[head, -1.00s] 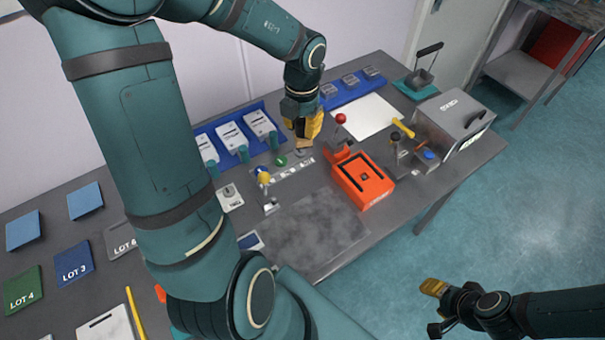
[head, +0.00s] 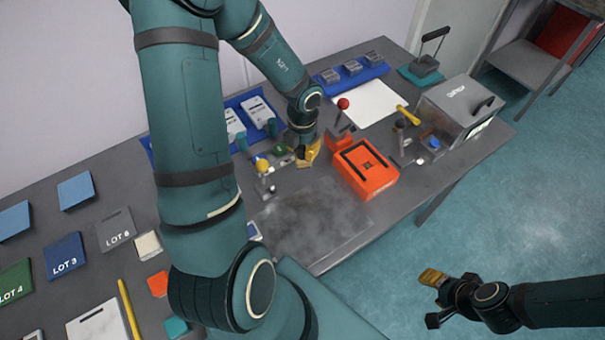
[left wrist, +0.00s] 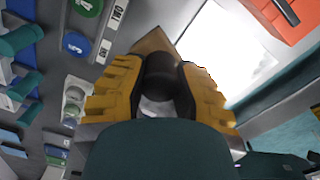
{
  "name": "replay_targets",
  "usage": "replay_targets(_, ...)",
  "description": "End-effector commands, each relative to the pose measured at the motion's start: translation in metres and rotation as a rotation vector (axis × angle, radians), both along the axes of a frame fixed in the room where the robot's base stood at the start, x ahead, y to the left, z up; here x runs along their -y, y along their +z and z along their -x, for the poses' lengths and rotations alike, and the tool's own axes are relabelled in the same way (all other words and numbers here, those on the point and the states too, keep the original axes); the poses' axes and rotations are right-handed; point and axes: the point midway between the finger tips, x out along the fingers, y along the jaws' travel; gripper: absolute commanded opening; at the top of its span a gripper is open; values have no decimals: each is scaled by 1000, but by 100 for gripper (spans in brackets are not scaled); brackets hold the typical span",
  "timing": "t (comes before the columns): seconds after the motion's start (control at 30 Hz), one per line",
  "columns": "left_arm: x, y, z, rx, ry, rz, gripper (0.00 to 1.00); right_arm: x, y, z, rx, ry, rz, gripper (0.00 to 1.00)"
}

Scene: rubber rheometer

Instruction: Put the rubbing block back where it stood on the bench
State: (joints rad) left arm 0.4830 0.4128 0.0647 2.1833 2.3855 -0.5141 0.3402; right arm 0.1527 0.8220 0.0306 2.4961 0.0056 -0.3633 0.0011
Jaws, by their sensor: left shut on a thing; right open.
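My left gripper (head: 310,151) is shut on the rubbing block (head: 303,163), a small tan block that shows just below its fingertips. In the left wrist view the yellow fingers (left wrist: 160,95) close on a dark round grip, with the tan body (left wrist: 154,42) of the block beyond them. The block is over the bench (head: 408,186), left of the orange box and beyond the dark smudged mat. I cannot tell whether it touches the bench. My right gripper (head: 436,297) is open and empty, over the floor at lower right.
The orange box (head: 367,176) and a red-knobbed lever (head: 343,104) stand close on the right. A yellow-knobbed lever (head: 263,166) stands on the left. The dark mat (head: 312,217) is bare. A white sheet (head: 371,104) and a grey machine (head: 456,110) are farther right.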

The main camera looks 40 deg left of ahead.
Motion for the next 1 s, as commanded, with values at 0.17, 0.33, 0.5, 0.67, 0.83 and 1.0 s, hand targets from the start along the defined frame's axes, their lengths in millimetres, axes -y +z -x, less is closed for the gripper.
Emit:
replay_targets(0.17,1,-34,0,-3,-2,1,0,-1,-14,-1,1,0,2,47)
replay_targets(0.33,0,-46,0,-1,0,0,0,-1,-17,-1,0,-1,3,47)
replay_targets(0.5,1,-64,0,-3,-2,1,0,-1,-24,-1,0,0,4,47)
replay_targets(0.67,1,-82,0,-2,0,0,0,-2,-31,-1,0,-1,6,47)
replay_targets(0.83,0,-81,0,0,1,0,0,-1,-29,-1,0,-1,6,47)
replay_targets(1.0,0,-84,0,-1,0,1,0,-2,-30,-1,0,-1,5,47)
